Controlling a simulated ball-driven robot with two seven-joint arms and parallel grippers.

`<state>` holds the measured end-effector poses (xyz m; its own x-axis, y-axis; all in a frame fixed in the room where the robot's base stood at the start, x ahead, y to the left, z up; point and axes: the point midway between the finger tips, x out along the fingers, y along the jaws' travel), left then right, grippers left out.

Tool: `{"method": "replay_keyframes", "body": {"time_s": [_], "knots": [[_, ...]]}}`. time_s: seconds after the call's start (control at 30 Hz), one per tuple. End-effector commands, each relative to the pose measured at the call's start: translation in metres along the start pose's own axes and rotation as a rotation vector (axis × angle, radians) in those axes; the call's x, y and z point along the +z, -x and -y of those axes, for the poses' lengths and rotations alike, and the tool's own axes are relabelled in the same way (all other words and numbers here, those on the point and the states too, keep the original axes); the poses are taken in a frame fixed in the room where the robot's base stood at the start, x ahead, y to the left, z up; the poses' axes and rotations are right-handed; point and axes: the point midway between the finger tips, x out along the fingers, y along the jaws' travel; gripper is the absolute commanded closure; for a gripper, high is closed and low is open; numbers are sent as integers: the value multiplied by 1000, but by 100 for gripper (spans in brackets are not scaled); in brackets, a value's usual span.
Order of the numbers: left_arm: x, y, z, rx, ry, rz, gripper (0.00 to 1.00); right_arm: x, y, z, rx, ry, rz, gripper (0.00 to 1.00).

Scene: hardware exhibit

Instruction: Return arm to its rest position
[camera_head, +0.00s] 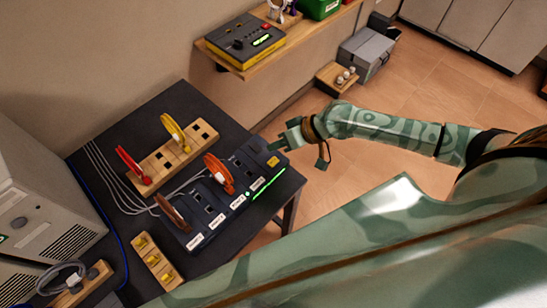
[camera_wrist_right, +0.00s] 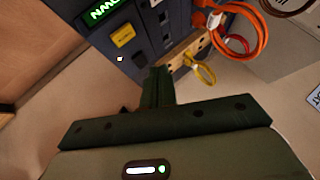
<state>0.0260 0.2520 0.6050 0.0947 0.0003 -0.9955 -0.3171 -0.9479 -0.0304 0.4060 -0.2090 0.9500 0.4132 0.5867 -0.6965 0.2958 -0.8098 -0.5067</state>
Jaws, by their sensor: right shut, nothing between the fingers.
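My right arm (camera_head: 385,126) reaches in from the right in the head view, over the floor beside the dark table. My right gripper (camera_head: 285,140) is at its end, near the far right end of the dark socket panel (camera_head: 222,192). Its fingers are shut and hold nothing; they also show together in the right wrist view (camera_wrist_right: 158,87). The panel's yellow button (camera_head: 272,161) lies just below the gripper in the head view and left of the fingers in the wrist view (camera_wrist_right: 123,35). I cannot tell whether the fingers touch the panel. My left gripper is out of view.
Orange (camera_head: 219,174) and brown (camera_head: 172,212) cables stand at the panel, and a wooden rack (camera_head: 173,158) holds red and yellow cables. A shelf (camera_head: 232,66) bears a yellow-and-black device. A grey computer case (camera_head: 40,215) is at left. Open floor (camera_head: 335,185) lies right of the table.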

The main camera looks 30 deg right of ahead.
Motion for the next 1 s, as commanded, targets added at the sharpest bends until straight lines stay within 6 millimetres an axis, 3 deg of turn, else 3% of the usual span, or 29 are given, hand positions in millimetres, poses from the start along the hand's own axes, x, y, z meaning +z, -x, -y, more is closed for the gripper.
{"method": "replay_keyframes", "body": {"time_s": [0.8, 0.87, 0.97, 1.0], "knots": [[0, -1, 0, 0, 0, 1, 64, -4, -1, -3, 9, 44, -23, 100], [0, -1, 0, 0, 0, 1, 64, -8, -1, -24, 67, 100, -50, 100], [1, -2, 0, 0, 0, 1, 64, -22, -1, -84, 230, 206, -115, 100], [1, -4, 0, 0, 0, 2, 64, -17, -5, -117, 318, 249, -132, 100]]}}
